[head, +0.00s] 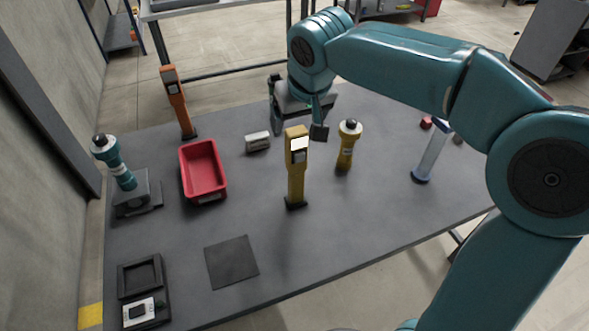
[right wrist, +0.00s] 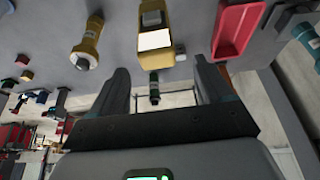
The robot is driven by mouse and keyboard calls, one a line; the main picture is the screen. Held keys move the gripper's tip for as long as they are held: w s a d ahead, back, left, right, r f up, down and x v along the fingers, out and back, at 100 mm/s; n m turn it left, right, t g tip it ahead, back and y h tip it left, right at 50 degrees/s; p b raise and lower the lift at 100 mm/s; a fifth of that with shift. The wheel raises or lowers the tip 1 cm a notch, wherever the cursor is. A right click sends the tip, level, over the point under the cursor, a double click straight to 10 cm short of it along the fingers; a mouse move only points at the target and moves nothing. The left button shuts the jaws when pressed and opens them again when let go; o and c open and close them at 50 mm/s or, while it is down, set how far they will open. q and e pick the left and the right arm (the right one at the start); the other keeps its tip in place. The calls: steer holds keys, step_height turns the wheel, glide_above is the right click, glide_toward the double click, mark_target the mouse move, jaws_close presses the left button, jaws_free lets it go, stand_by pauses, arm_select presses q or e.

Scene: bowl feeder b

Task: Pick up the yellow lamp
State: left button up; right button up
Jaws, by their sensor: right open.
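The yellow lamp (head: 347,152), with a white collar and dark top, stands upright on the grey table, right of the middle. In the right wrist view the yellow lamp (right wrist: 89,43) is at upper left, outside the jaws. My right gripper (head: 297,112) is above the table, left of and behind the lamp, apart from it. Its two fingers are spread with nothing between them, and the wrist view shows the open jaws (right wrist: 162,85) too. My left gripper is not in view.
A yellow post with a white screen (head: 297,178) stands left of the lamp. A red bin (head: 187,172), orange post (head: 175,98) and teal lamp (head: 119,170) are farther left. A clear blue-based tube (head: 430,157) stands right. The front right table is clear.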

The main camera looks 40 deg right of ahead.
mark_target(295, 139)
steer(key=shift+w+d+f, duration=0.1)
steer(key=shift+w+f, duration=0.15)
steer(key=shift+f, duration=0.45)
steer(key=shift+s+f, duration=0.15)
steer(key=shift+f, duration=0.2)
steer(key=x, duration=0.5)
steer(key=shift+s+f, duration=0.1)
steer(key=shift+f, duration=0.05)
steer(key=shift+d, duration=0.1)
jaws_close()
